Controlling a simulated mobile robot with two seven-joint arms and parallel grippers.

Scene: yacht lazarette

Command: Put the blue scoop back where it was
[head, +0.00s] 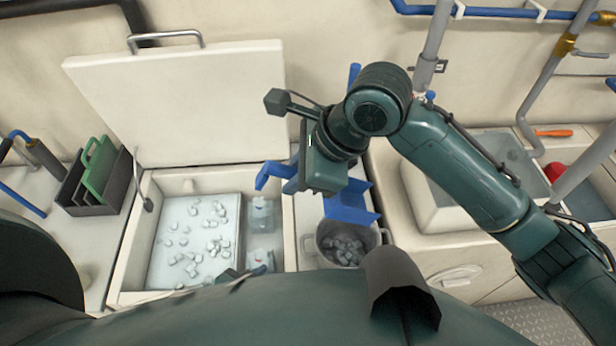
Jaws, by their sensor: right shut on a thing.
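My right gripper (325,172) is over the counter between the open ice bin and the metal pot. It points away from the camera, and its body hides the grip. Blue parts stick out on both sides of it. The wider one on the right, above the pot, looks like the blue scoop (352,208); I cannot clearly separate scoop from fingers. My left gripper (243,273) only just shows at the ice bin's near edge, mostly hidden behind my own arm; its jaws cannot be made out.
The metal pot (345,257) holds grey lumps. A dark rack (95,195) with a green board stands left. A sink (440,215) and pipes are right.

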